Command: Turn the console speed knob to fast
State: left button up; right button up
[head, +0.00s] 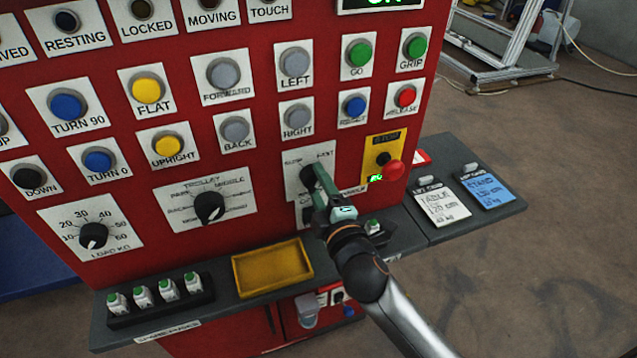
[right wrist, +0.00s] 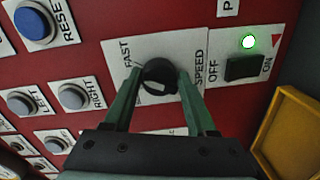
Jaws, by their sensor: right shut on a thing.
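The black speed knob (right wrist: 160,73) sits on a white plate (right wrist: 120,55) on the red console, with the words FAST and SPEED readable in the right wrist view. My right gripper (right wrist: 161,84) is shut on the knob, with one green finger on each side of it. A pale mark shows on the knob, but I cannot tell for sure which label it points to. In the head view the speed plate (head: 295,163) shows SLOW at its left and another word at its right, and my right gripper (head: 320,187) covers part of it. My left gripper is not in view.
A lit green lamp and a black ON/OFF switch (right wrist: 245,68) are close beside the knob. A red emergency button (head: 392,170) sticks out to the right. The trolley knob (head: 209,207) is at the left. A yellow tray (head: 240,283) lies on the grey ledge below.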

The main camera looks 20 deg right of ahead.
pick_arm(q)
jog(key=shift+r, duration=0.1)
pick_arm(e)
jog(key=shift+d+r+m, duration=0.1)
jog(key=shift+r+m, duration=0.1)
jog(key=shift+m, duration=0.4)
jog(key=o, duration=1.3)
jog(key=shift+f, duration=0.1)
jog(key=shift+o, duration=0.2)
jog(key=shift+f, duration=0.1)
